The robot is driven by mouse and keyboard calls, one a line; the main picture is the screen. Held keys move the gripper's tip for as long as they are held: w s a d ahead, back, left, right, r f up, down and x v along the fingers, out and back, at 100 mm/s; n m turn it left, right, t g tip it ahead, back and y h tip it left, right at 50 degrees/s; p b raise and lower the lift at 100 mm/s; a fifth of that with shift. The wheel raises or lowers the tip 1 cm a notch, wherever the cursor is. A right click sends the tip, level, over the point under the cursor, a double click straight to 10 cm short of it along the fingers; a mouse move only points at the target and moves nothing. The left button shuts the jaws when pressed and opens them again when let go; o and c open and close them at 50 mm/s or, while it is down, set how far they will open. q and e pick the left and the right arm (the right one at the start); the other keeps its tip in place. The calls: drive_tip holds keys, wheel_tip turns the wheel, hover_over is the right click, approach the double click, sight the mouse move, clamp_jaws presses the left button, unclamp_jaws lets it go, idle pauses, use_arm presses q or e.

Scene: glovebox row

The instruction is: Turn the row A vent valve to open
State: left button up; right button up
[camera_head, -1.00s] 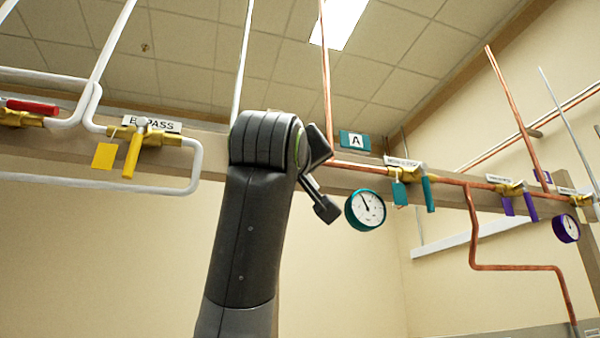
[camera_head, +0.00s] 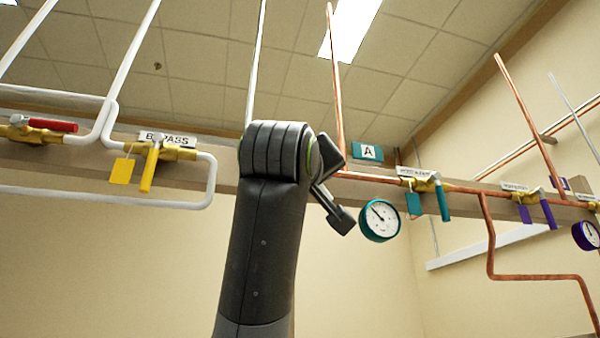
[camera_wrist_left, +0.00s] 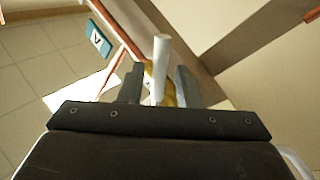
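A dark arm, which looks like my left, stands mid-picture in the head view; its gripper (camera_head: 338,187) points right, left of a teal gauge (camera_head: 380,220). In the left wrist view the gripper's two fingers (camera_wrist_left: 160,85) are apart, with a pale cylinder (camera_wrist_left: 162,55) and a brass part (camera_wrist_left: 172,92) between or just beyond them. I cannot tell whether they touch. The teal A sign (camera_head: 367,152) also shows in the wrist view (camera_wrist_left: 98,38). A brass valve with a teal handle (camera_head: 443,203) hangs right of the gauge; its label is unreadable. My right gripper is out of view.
The BYPASS valve with yellow handle (camera_head: 150,170) and a red-handled valve (camera_head: 52,125) are at left. A purple-handled valve (camera_head: 548,214) and purple gauge (camera_head: 586,235) are at right. Copper pipe (camera_head: 489,240) drops at right. My arm hides part of the rail.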

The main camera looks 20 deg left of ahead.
use_arm(q)
drive_tip(key=b+v, duration=0.6)
drive_tip(key=v, duration=1)
drive_tip(key=shift+w+a+r, duration=0.15)
drive_tip(key=shift+w+a, duration=0.05)
drive_tip(key=shift+a, duration=0.05)
drive_tip(key=c, duration=0.4)
drive_tip(key=w+a+n+p, duration=0.1)
drive_tip(key=a, duration=0.1)
drive_tip(key=w+a+r+n+t+h+p, duration=0.1)
drive_tip(key=w+a, duration=0.1)
drive_tip(key=w+a+r+n+t+p, duration=0.1)
drive_tip(key=w+a+p, duration=0.1)
drive_tip(key=shift+r, duration=0.15)
clamp_jaws()
drive_tip(key=w+a+n+t+h+p, duration=0.2)
drive_tip(key=w+a+h+p, duration=0.15)
drive_tip(key=a, duration=0.25)
drive_tip(key=s+d+f+m+g+h+p, duration=0.1)
drive_tip(key=s+f+g+h+p, duration=0.2)
drive_tip(key=f+g+h+p, duration=0.85)
drive_tip(key=w+d+r+t+h+p, duration=0.3)
drive_tip(key=w+d+r, duration=0.5)
drive_tip(key=r, duration=0.3)
drive_tip(key=t+p, duration=0.1)
drive_tip(key=p, duration=0.1)
drive_tip(key=shift+d+r+p, duration=0.2)
drive_tip(key=shift+p, duration=0.2)
